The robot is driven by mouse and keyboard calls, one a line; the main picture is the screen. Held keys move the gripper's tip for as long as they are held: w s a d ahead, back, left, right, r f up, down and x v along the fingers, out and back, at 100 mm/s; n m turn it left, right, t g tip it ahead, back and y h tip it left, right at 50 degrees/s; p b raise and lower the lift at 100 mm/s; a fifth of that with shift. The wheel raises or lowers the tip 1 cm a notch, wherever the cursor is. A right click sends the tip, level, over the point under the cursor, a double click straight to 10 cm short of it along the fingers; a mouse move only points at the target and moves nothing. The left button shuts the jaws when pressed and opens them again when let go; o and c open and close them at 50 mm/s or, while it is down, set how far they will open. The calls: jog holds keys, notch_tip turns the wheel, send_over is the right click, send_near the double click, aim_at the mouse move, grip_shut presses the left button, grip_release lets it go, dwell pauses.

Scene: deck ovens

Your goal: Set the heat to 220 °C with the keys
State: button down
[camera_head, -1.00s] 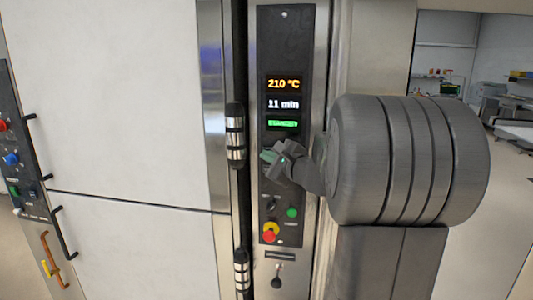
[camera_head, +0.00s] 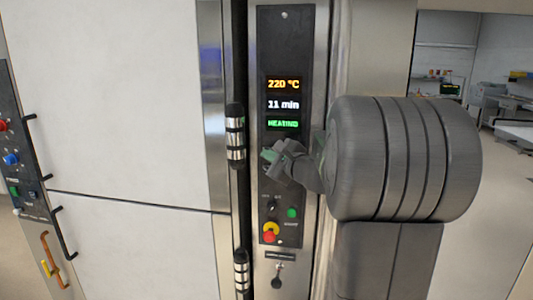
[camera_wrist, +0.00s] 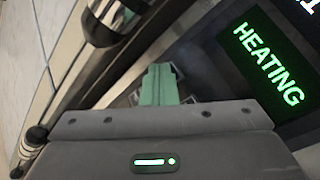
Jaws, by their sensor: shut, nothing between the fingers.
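The black control panel (camera_head: 285,55) stands upright beside the oven door. Its top display (camera_head: 283,85) reads 220 °C in orange. The display below it (camera_head: 283,104) reads 11 min in white. The third display (camera_head: 283,124) reads HEATING in green, and this word also shows large in the wrist view (camera_wrist: 268,64). My gripper (camera_head: 267,156) is shut and empty, with its green fingertips at the panel just below the displays. In the wrist view the fingers (camera_wrist: 159,85) point at the panel. The keys are hidden behind my gripper; I cannot tell whether it touches one.
Lower on the panel are a black switch (camera_head: 272,205), a green button (camera_head: 292,213) and a red-and-yellow emergency stop (camera_head: 270,232). A vertical door handle (camera_head: 235,140) stands close left of the panel. Another panel (camera_head: 12,150) is at the far left.

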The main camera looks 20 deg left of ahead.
jog(key=shift+s, duration=0.15)
jog(key=shift+s+d+b, duration=0.2)
jog(key=shift+s+b, duration=0.1)
jog(key=shift+s, duration=0.3)
jog(key=s, duration=0.2)
jog(key=s+d+b, duration=0.1)
jog(key=s, duration=0.2)
dwell(0.3)
jog(key=shift+w, duration=0.15)
jog(key=shift+s+d+p, duration=0.25)
jog(key=shift+s, duration=0.75)
jog(key=shift+s+d+p, duration=0.25)
jog(key=shift+s, duration=0.7)
